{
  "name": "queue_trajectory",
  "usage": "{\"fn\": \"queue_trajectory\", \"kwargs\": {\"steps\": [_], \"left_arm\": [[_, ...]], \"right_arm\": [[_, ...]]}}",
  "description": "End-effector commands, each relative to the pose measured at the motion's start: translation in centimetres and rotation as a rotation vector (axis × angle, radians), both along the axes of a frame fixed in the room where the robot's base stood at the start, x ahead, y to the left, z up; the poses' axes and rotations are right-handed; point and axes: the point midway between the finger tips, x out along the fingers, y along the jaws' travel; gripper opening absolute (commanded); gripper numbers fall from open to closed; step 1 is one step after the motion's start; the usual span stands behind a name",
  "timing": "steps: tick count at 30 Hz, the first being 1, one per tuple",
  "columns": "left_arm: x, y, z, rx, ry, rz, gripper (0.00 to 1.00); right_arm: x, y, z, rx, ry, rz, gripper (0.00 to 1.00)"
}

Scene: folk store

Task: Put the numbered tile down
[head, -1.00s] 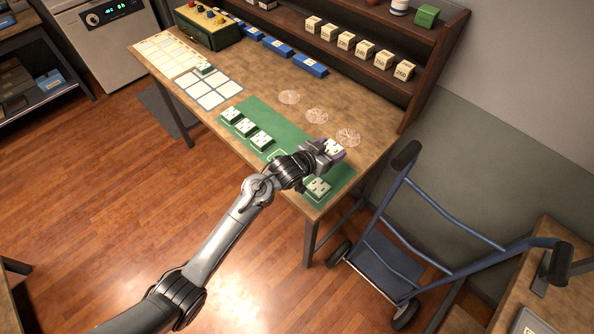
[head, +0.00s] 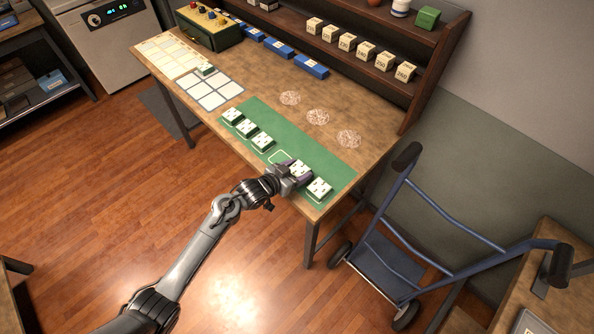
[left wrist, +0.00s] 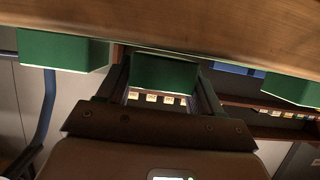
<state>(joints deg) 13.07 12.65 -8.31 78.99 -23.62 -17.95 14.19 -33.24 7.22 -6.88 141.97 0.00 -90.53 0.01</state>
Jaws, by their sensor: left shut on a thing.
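My left gripper (head: 291,172) is shut on a white-faced, green-sided numbered tile (head: 301,168). The held tile shows as a green block (left wrist: 165,74) between the fingers in the left wrist view. It is low over the green mat (head: 300,141); I cannot tell whether it touches. It is between an outlined bare slot (head: 280,157) and the end tile (head: 320,188). Several other tiles, such as this one (head: 263,141), lie in a row to the left on the mat. The tiles' markings are too small to read. My right gripper is out of view.
White cards (head: 214,90) and a box with knobs (head: 208,25) are farther left on the table (head: 260,77). Blue blocks (head: 311,66) lie by the shelf (head: 400,82), which holds numbered cubes (head: 365,54). A blue hand cart (head: 385,262) stands right of the table.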

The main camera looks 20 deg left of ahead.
Motion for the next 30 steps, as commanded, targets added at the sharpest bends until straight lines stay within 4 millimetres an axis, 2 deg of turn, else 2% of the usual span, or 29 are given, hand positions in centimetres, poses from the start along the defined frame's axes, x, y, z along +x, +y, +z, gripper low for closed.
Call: {"fn": "queue_trajectory", "kwargs": {"steps": [14, 15, 19, 20, 30], "left_arm": [[0.07, -0.03, -0.65, -0.001, -0.004, 0.0, 0.3], [0.05, -0.02, -0.67, -0.001, -0.002, 0.0, 0.69], [0.04, -0.03, -0.64, -0.001, -0.002, 0.0, 0.89], [0.04, -0.03, -0.64, -0.001, -0.002, 0.0, 0.91], [0.04, -0.03, -0.77, -0.001, -0.003, 0.0, 0.91]], "right_arm": [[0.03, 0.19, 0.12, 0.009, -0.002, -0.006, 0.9], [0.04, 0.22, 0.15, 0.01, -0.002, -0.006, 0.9], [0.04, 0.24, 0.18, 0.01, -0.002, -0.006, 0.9], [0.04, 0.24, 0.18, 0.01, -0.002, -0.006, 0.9], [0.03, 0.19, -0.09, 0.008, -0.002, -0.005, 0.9]]}}
